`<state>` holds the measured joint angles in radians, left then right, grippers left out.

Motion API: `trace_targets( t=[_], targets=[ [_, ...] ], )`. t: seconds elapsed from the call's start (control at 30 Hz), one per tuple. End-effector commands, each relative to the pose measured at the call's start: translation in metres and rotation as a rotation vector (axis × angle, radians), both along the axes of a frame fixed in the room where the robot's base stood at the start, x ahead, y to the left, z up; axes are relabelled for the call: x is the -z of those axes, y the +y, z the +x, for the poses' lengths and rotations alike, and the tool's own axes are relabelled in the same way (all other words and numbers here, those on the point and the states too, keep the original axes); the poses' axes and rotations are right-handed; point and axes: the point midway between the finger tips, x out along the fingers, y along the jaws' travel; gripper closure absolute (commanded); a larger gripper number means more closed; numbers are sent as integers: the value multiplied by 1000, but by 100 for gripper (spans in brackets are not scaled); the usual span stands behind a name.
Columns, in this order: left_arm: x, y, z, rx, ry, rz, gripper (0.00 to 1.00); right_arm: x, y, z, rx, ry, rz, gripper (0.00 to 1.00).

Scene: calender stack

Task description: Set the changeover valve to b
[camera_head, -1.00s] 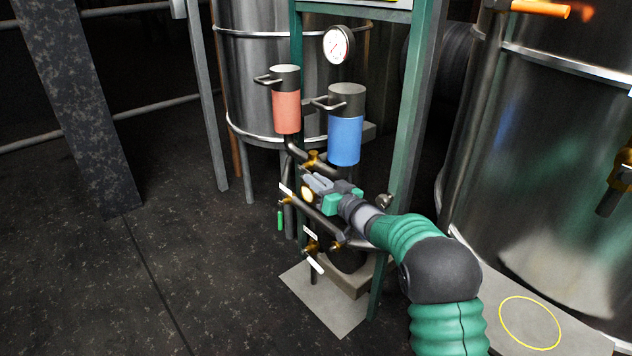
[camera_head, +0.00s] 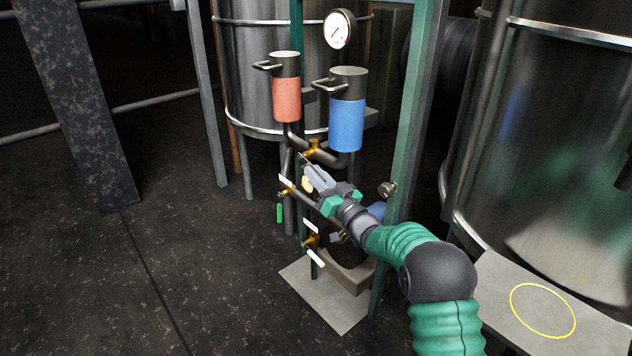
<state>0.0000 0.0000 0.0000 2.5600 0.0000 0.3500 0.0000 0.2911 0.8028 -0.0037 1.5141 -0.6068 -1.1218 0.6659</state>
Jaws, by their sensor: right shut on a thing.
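The brass changeover valve (camera_head: 313,149) sits on the dark pipe between the red filter (camera_head: 286,98) and the blue filter (camera_head: 346,123). My right gripper (camera_head: 307,171) is just below the valve body, its grey fingers pointing up and left. It is shut on what appears to be the valve's handle; the fingers hide most of the handle. I cannot read the valve's a or b marks. My left gripper is out of view.
Below are a lower brass valve (camera_head: 312,240), a green hanging handle (camera_head: 280,213) and white tags. A pressure gauge (camera_head: 338,29) is above. The green frame post (camera_head: 411,120) stands close to my right arm. Steel tanks stand behind and right.

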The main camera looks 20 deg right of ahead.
Motion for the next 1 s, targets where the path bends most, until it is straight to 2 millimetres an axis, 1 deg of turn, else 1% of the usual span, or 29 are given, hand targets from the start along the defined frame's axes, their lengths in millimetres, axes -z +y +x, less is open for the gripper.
trace_targets(
  t=[0.03,0.2,0.4,0.63,1.0],
  targets=[
    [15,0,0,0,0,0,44,14,-2,1,4,-32,13,100],
    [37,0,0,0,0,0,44,22,-1,4,3,-149,54,100],
    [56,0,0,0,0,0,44,28,0,7,4,-260,94,100],
    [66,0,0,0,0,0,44,30,2,10,2,-329,119,100],
    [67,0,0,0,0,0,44,30,2,11,2,-345,127,100]
  ],
)
